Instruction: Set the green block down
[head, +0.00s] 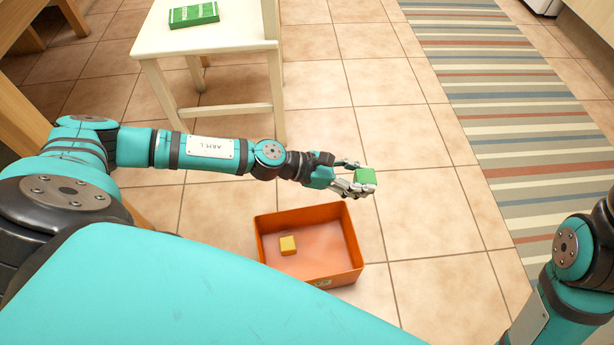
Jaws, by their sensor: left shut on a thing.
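A small green block (366,177) is held in my left gripper (357,182), whose fingers are shut on it. The block is in the air in the middle of the view, over or beyond the far right corner of an orange bin, as seen from above. The fingers hide part of the block's left side. My right gripper is out of view; only part of my right arm shows at the lower right.
A striped rug (515,110) lies at right. Tiles between bin and rug are clear.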

